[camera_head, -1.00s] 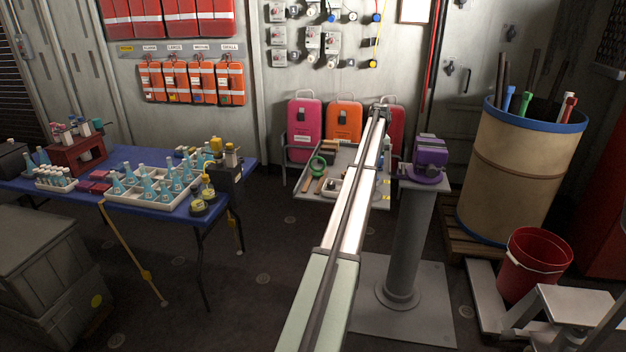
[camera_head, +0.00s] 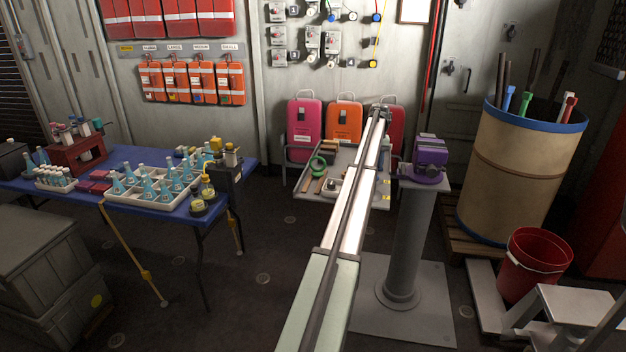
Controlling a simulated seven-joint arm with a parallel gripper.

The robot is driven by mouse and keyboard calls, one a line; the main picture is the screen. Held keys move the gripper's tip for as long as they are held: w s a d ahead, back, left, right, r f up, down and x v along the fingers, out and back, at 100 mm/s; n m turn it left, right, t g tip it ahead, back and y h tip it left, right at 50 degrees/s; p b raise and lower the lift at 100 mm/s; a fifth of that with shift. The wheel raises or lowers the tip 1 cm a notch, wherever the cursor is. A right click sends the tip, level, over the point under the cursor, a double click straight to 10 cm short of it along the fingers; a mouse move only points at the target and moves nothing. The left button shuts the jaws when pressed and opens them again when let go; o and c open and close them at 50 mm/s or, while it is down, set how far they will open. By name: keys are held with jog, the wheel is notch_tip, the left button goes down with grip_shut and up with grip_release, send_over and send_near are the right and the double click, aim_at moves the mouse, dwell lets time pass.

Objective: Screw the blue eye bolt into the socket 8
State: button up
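I cannot make out a blue eye bolt or a socket marked 8 for certain. My arm reaches away from the camera over the right side of a grey tray table (camera_head: 300,187). My gripper (camera_head: 382,110) is at its far end, small and near the red case in the picture; its fingers are too small to read. The wall panel behind has several small grey units and round fittings, among them blue ones (camera_head: 376,17) and a yellow one (camera_head: 373,64). A purple vise (camera_head: 429,158) stands on a grey pedestal right of my arm.
The tray table holds a green ring (camera_head: 318,164) and small parts. Pink (camera_head: 304,124) and orange (camera_head: 343,122) cases stand behind it. A blue table (camera_head: 125,157) with flasks is at left. A barrel (camera_head: 515,170) and red bucket (camera_head: 533,264) are at right.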

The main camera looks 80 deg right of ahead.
notch_tip(320, 180, up, 14)
dwell(0.6)
jog(key=shift+f, duration=0.1)
